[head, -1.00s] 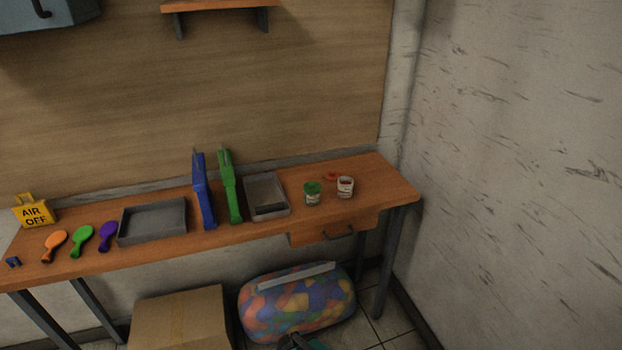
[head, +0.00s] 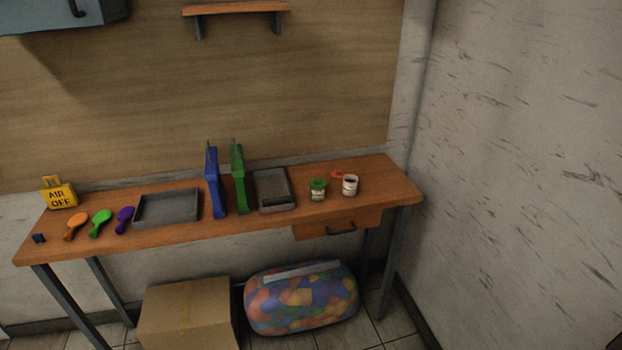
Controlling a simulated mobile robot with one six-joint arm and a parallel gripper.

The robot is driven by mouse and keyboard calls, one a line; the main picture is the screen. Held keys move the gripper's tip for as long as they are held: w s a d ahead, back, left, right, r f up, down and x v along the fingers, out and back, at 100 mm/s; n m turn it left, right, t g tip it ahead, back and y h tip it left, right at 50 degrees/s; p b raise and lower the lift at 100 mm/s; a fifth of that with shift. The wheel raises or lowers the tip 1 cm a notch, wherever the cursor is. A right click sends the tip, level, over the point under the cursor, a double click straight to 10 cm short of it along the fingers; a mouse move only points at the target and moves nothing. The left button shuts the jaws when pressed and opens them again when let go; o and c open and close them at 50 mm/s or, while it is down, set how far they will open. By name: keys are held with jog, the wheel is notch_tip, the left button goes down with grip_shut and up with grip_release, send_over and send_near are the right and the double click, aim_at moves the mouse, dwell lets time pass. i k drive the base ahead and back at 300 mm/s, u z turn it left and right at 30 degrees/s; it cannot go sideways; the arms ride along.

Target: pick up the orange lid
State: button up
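The orange lid (head: 337,174) is a small orange-red disc lying on the workbench near its right end. It lies just behind and to the left of a small white jar (head: 350,187), which partly hides it or stands close to it; I cannot tell if they touch. The white jar looks open, with a dark inside. To its left stands a similar jar with a green top (head: 318,190). My gripper is not in view.
A cardboard box (head: 185,320) and patterned bag (head: 300,305) stand below.

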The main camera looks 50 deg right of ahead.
aim_at(337, 174)
jog(key=u, duration=0.25)
jog(key=k, duration=0.3)
jog(key=u, duration=2.9)
jog(key=k, duration=0.9)
jog(key=z, duration=0.05)
